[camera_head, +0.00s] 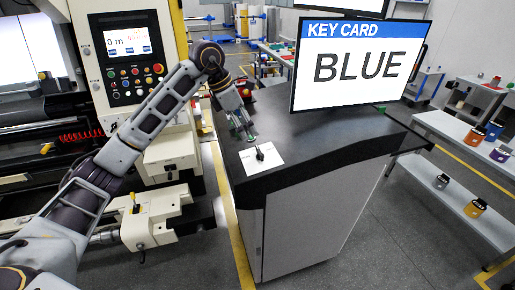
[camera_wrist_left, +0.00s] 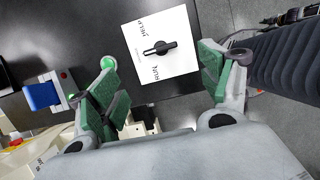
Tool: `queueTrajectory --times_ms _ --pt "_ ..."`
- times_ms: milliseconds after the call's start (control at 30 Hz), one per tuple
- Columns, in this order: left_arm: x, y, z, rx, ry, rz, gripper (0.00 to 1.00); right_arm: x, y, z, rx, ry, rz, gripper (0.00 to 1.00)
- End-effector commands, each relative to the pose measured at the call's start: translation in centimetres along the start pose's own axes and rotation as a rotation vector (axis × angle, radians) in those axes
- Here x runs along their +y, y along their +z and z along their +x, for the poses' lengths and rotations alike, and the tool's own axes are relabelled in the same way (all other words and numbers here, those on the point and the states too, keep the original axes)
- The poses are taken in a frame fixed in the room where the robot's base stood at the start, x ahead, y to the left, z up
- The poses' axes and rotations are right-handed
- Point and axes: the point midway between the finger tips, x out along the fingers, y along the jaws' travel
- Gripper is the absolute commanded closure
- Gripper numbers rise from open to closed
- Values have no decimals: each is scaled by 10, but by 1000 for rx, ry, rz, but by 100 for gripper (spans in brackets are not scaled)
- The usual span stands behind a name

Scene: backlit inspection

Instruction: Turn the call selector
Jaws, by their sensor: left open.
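The call selector is a black knob (camera_head: 260,153) on a white plate (camera_head: 270,162) on the dark counter top. In the left wrist view the knob (camera_wrist_left: 160,47) has a long bar handle lying nearly crosswise on the plate (camera_wrist_left: 182,68). The plate carries the words HELP and RUN, one on each side of the knob. I cannot tell which word the knob points to. My left gripper (camera_head: 245,132) is above the counter, just behind the plate in the head view. Its green-padded fingers (camera_wrist_left: 157,60) are spread wide and empty, apart from the knob. My right gripper is not in view.
A screen (camera_head: 357,65) reading KEY CARD BLUE stands on the counter (camera_head: 340,135) behind the plate. In the wrist view a blue item (camera_wrist_left: 41,95) lies left of the gripper. A machine panel (camera_head: 128,55) stands left; shelves with coloured containers (camera_head: 477,206) are at the right.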

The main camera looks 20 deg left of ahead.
Motion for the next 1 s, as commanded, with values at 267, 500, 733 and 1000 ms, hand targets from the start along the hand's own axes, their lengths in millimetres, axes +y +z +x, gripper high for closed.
queueTrajectory --times_ms 267,500,733,1000 --pt "-1 0 32 2 -3 0 21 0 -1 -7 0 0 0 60" --pt "-1 0 62 2 -4 -1 21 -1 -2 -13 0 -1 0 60" --pt "-1 0 90 1 -3 -1 21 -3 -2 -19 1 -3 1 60" --pt "0 0 109 0 -2 0 21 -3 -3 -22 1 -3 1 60"
